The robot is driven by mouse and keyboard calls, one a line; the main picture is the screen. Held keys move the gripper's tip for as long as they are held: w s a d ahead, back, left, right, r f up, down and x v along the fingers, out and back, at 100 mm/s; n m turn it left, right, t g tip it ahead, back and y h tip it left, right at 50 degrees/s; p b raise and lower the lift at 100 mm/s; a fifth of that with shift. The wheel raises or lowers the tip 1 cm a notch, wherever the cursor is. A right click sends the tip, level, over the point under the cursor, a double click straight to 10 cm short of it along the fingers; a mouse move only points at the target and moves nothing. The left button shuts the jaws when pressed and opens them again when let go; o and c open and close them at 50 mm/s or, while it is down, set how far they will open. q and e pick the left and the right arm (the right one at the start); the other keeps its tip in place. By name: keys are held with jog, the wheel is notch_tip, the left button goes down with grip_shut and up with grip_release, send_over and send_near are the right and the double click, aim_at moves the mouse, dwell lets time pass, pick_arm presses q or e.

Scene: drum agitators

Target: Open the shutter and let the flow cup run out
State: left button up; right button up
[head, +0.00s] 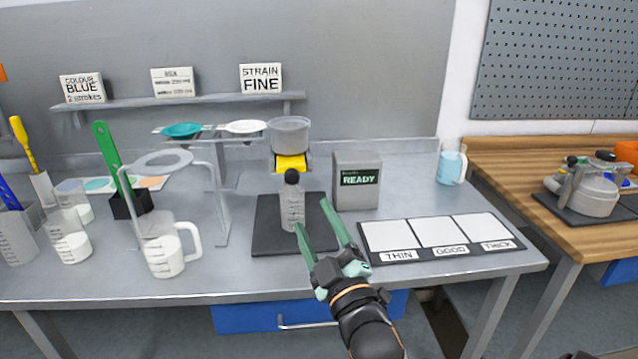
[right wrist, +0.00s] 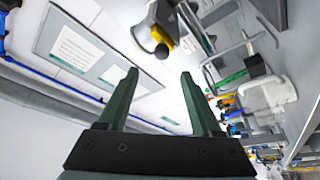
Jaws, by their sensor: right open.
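The grey flow cup (head: 289,135) stands above the bench at the middle. A yellow shutter (head: 291,163) sits under it, with a black ball knob (head: 292,176) in front. A clear graduated vessel (head: 292,208) stands below on a dark mat (head: 262,238). My right gripper (head: 312,215) is open and empty, in front of and slightly right of the vessel in the head view. In the right wrist view, the black knob (right wrist: 162,51) and yellow shutter (right wrist: 160,35) appear just beyond the open fingertips (right wrist: 160,72), apart from them. My left gripper is not in view.
A grey box reading READY (head: 357,181) stands right of the cup. A board marked THIN, GOOD, THICK (head: 440,240) lies at the front right. A clear jug (head: 165,248) and a ring stand (head: 220,205) are at left. A blue-filled mug (head: 451,167) stands at back right.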

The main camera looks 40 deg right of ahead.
aim_at(293, 181)
jog(key=p+x, duration=0.2)
jog(key=x, duration=1)
jog(key=shift+w, duration=0.25)
grip_shut()
dwell(1.0)
